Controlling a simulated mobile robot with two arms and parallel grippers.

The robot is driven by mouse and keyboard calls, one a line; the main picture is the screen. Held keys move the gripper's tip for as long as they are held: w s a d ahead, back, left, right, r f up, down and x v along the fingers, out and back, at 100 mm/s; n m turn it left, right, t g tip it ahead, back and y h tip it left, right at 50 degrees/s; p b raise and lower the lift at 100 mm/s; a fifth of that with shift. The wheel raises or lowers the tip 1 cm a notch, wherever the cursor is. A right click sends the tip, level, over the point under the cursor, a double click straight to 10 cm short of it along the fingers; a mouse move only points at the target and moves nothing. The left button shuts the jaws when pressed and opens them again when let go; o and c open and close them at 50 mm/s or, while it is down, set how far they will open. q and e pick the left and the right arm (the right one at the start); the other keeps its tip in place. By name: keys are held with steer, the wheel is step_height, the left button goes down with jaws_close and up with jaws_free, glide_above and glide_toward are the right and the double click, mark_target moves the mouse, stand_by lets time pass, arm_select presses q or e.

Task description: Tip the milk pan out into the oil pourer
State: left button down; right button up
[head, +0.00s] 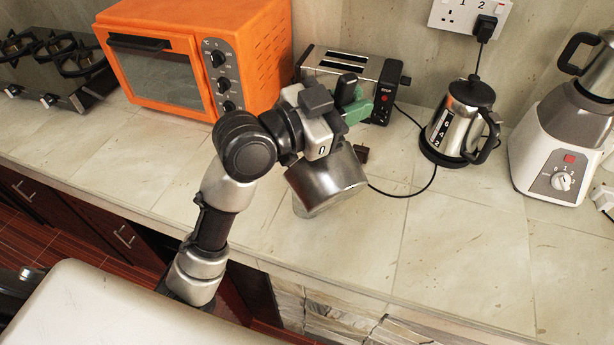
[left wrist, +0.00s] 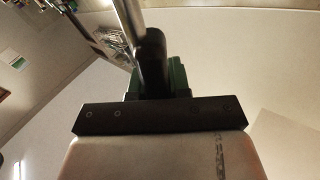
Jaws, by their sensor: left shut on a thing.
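The milk pan (head: 325,182) is a shiny metal pot, held tilted above the counter in the head view. My left gripper (head: 352,104), with green fingers, is shut on its dark handle, which also shows between the fingers in the left wrist view (left wrist: 153,62). The pan's inside is not visible. I cannot clearly make out the oil pourer. A small brown piece (head: 361,153) shows just right of the pan, and I cannot tell what it belongs to. The pan and gripper hide part of the counter behind them. My right gripper is not in view.
An orange oven (head: 160,75), a toaster (head: 345,68), a steel kettle (head: 460,125) and a white blender (head: 560,150) stand on the stone counter (head: 455,245). A gas hob (head: 50,65) is at far left. A black cord crosses the counter. The front right counter is clear.

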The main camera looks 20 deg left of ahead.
arm_select(q)
steer(key=shift+w+a+r+n+p, duration=0.3)
steer(key=shift+w+a+n, duration=0.25)
steer(key=shift+w+a, duration=0.4)
steer(key=shift+w+a+r+n+p, duration=0.15)
steer(key=shift+w+a+r+n, duration=0.1)
steer(key=shift+w+a+n, duration=0.5)
stand_by(1.0)
steer(key=shift+w+a+r+n+p, duration=0.1)
steer(key=shift+w+a+n+p, duration=0.45)
steer(key=shift+w+a, duration=0.8)
stand_by(0.4)
steer(key=s+d+f+m+b, duration=0.3)
steer(key=s+d+f+m, duration=0.15)
steer(key=s+d, duration=0.25)
steer(key=s+d+f+m+b, duration=0.3)
steer(key=s+d+f+m, duration=0.1)
steer(key=s+d+m, duration=0.25)
steer(key=s+d+f+m+b, duration=0.3)
steer(key=s+d+f, duration=0.1)
steer(key=f, duration=0.3)
steer(key=s+d+f+m+b, duration=0.3)
steer(key=s+d+f+m, duration=0.1)
steer(key=f, duration=0.4)
steer(key=shift+s+d+f+g, duration=0.15)
steer(key=shift+s+d+g, duration=0.15)
steer(key=shift+d+g, duration=0.15)
